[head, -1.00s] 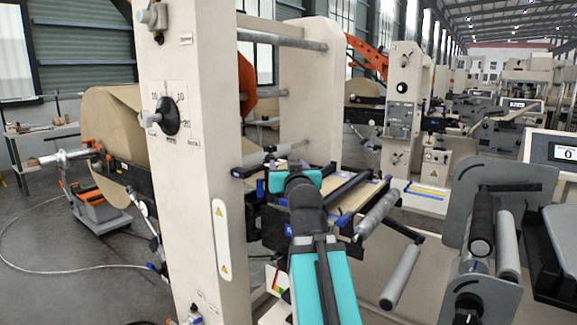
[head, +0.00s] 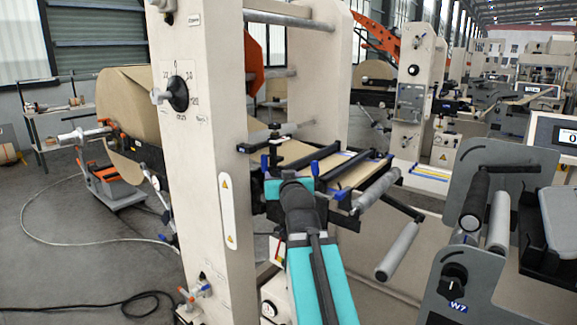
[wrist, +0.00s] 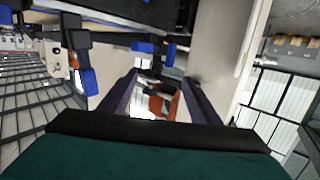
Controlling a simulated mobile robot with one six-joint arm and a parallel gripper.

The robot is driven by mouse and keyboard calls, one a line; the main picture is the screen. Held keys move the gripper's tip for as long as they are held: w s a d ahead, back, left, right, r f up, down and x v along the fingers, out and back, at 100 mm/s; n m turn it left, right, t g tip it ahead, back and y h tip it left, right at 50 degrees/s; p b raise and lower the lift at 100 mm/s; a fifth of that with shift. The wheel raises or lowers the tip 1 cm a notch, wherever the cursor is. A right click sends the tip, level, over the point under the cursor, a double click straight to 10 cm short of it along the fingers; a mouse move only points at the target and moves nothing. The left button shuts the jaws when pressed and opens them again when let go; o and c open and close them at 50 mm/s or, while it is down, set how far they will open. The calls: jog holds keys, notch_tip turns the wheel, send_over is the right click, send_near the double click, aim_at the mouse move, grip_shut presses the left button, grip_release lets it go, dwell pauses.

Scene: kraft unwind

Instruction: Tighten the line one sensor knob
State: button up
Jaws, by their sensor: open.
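A small black knob on a stem (head: 274,132) stands over the web table (head: 358,177) of the near machine, at its left end. I cannot tell for sure whether it is the line one sensor knob. My arm's teal and black end (head: 300,205) reaches toward that table's near edge in the head view, and my fingertips are hidden there. In the wrist view my gripper (wrist: 158,85) has its two dark fingers apart with nothing held between them. Blue and black clamp parts (wrist: 88,78) hang just beyond and left of the fingers.
A tall cream column (head: 200,130) with a black dial (head: 178,94) stands left of my arm. Metal rollers (head: 398,250) jut out on the right, before a grey panel marked W7 (head: 458,307). A hose and black cable (head: 95,306) lie on the floor at left.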

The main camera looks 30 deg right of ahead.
jog(key=a+f+n+g+y, duration=0.15)
jog(key=a+f, duration=0.35)
jog(key=f, duration=0.8)
jog(key=w+a+f+g+y, duration=0.15)
jog(key=a+f, duration=0.35)
jog(key=f, duration=0.7)
jog(key=a+f+n+g+y, duration=0.1)
jog(key=a+f+g+y, duration=0.3)
jog(key=f, duration=0.9)
jog(key=s+a+f+g+h, duration=0.1)
jog(key=s+a+f, duration=0.2)
jog(key=f, duration=0.3)
jog(key=s+a+f+h, duration=0.1)
jog(key=s+a+f, duration=0.15)
jog(key=f, duration=0.25)
jog(key=s+a+f+n+g+y, duration=0.1)
jog(key=s+a+f+g, duration=0.25)
jog(key=s+f, duration=0.6)
jog(key=s+a+f+n+g, duration=0.1)
jog(key=s+a+f+g, duration=0.3)
jog(key=s+f, duration=0.5)
jog(key=s+a+f+g, duration=0.1)
jog(key=s+f+g, duration=0.1)
jog(key=s, duration=0.8)
jog(key=s+a+f+g, duration=0.1)
jog(key=s+f+g, duration=0.2)
jog(key=s, duration=0.6)
jog(key=shift+s+a+f, duration=0.35)
jog(key=shift+s+f, duration=0.05)
jog(key=shift+f, duration=0.3)
